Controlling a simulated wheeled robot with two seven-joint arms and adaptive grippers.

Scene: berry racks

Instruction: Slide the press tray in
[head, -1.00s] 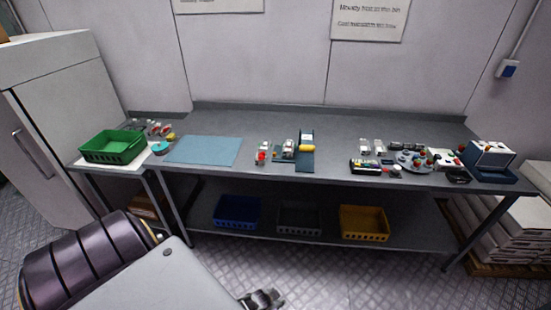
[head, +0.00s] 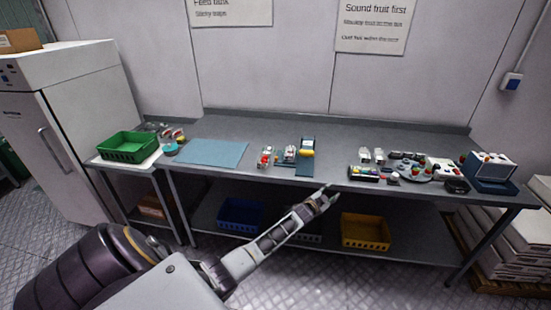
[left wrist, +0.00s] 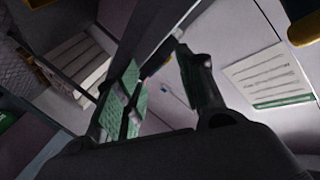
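Small red and yellow spots show on the unit's upper face. How far the tray is out is too small to tell. My left gripper (head: 328,193) is in front of the bench's front edge, well left of the unit and apart from it. In the left wrist view, the fingers of my left gripper (left wrist: 158,68) are spread with nothing between them. My right gripper is not in view.
A yellow bin (head: 365,233) and a blue bin (head: 240,214) stand on the lower shelf. White boxes (head: 506,243) are stacked at the right.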

